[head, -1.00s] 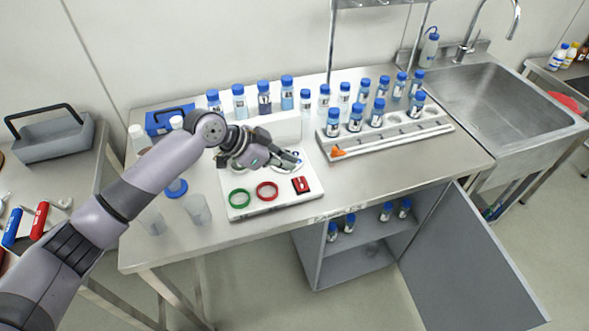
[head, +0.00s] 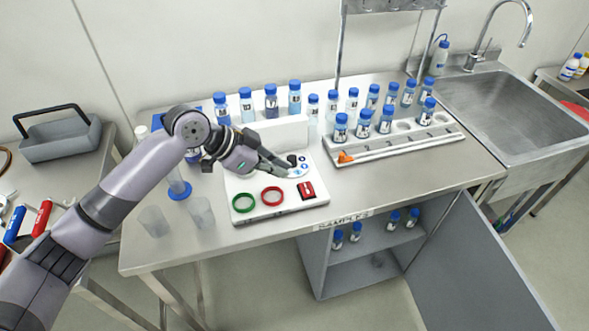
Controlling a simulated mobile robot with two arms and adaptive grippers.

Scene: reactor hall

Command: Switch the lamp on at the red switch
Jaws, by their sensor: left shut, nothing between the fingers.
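My left gripper (head: 291,173) reaches in from the left over the panel. It is shut and empty, with its fingertips pointing right, just behind the red switch and apart from it in the picture. A white round part with small blue marks (head: 303,168) shows beside the fingertips, partly hidden by them. I cannot pick out a lamp for certain. My right gripper is not in view.
A green ring (head: 244,203) and a red ring (head: 272,196) are on the panel, left of the switch. Clear beakers (head: 202,212) stand to its left. A rack (head: 395,146) with blue-capped bottles stands to the right. The bench front right of the panel is clear.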

